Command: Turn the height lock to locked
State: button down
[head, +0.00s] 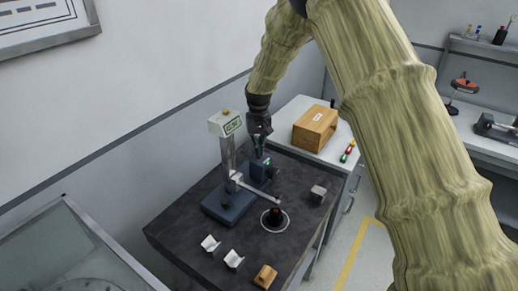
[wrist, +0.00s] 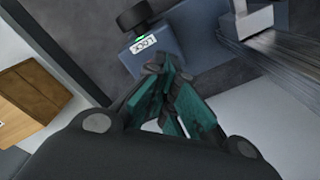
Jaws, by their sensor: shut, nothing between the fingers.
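The height gauge stands on the dark stone plate in the head view, with a blue base (head: 228,204), an upright column (head: 228,155) and a white display head (head: 225,122). A blue block (head: 258,171) sits by its far side. In the wrist view the blue block (wrist: 165,48) carries a black round knob (wrist: 133,15) and a LOCK label (wrist: 144,44) with a small green mark beside it. My gripper (wrist: 165,66) is shut and empty, its teal fingers together, close to the block near the label. It also shows in the head view (head: 259,150) just above the block. Contact cannot be told.
On the plate (head: 170,232) lie white V-shaped blocks (head: 210,243), a wooden block (head: 265,276), a metal cube (head: 318,194) and a dark round piece (head: 273,217). A wooden box (head: 315,128) stands on the white cabinet behind. A thin arm (head: 258,190) juts from the gauge.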

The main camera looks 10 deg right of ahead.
jog(key=f+m, duration=0.1)
jog(key=m, duration=0.1)
jog(key=s+m, duration=0.1)
jog(key=m, duration=0.1)
jog(key=shift+d+f, duration=0.15)
jog(key=shift+f, duration=0.2)
jog(key=shift+m, duration=0.9)
jog(key=shift+a, duration=0.2)
jog(key=c, duration=1.2)
grip_release()
jog(key=shift+w+f, duration=0.3)
jog(key=shift+w, duration=0.1)
jog(key=shift+w+d+r, duration=0.1)
jog(key=shift+d+r, duration=0.05)
jog(key=shift+r, duration=0.3)
jog(key=shift+r, duration=0.1)
jog(key=shift+r, duration=0.2)
notch_tip(320, 180, up, 12)
jog(key=shift+f, duration=0.25)
